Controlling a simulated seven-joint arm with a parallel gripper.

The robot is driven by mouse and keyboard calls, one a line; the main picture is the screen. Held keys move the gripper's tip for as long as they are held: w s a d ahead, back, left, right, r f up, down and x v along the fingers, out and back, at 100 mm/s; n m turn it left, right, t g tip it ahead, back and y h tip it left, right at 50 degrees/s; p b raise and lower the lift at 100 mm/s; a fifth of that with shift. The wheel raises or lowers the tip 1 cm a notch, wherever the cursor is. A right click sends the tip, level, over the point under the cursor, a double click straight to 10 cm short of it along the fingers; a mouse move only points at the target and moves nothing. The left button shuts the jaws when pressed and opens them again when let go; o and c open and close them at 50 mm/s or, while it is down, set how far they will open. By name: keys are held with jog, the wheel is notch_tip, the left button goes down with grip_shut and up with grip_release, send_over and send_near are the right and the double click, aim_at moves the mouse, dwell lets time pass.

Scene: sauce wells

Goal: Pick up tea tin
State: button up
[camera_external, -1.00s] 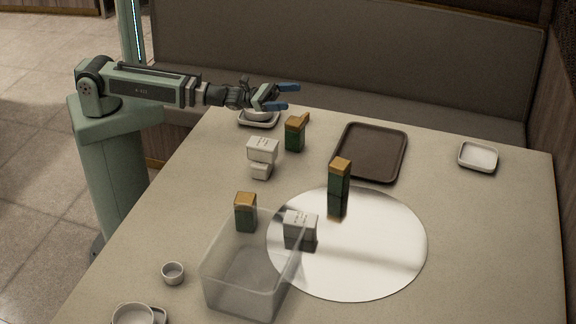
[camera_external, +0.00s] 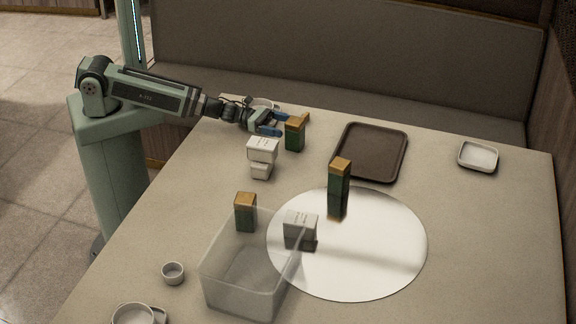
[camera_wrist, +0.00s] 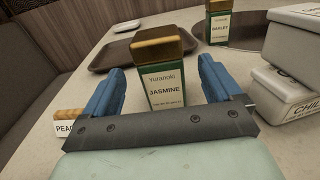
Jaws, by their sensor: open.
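A green tea tin with a gold lid (camera_external: 294,136) stands upright at the far left of the table. In the wrist view, this tin (camera_wrist: 166,85) reads JASMINE and appears between the two blue fingers. My gripper (camera_external: 273,124) is open and empty, low over the table just left of that tin. A second tin (camera_external: 339,185) stands on the round mirror-like disc (camera_external: 380,265); a tin reading BARLEY (camera_wrist: 219,24) shows behind in the wrist view. A third tin (camera_external: 245,213) stands behind the clear bin. A label starting PEAC (camera_wrist: 66,127) shows at left, partly hidden by a finger.
White containers (camera_external: 262,150) are stacked near the jasmine tin; they are close on the right in the wrist view (camera_wrist: 290,95). A brown tray (camera_external: 372,150), a clear bin (camera_external: 240,285), a white box (camera_external: 300,226), a square dish (camera_external: 478,156) and small cups (camera_external: 172,272) stand around.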

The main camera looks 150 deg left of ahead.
aim_at(303, 131)
jog(key=shift+w+a+f, duration=0.3)
jog(key=shift+w, duration=0.05)
jog(key=x, duration=0.6)
jog(key=shift+w+a, duration=0.15)
jog(key=shift+w, duration=0.05)
jog(key=shift+c, duration=0.2)
jog(key=c, duration=1.1)
jog(key=shift+r, duration=0.15)
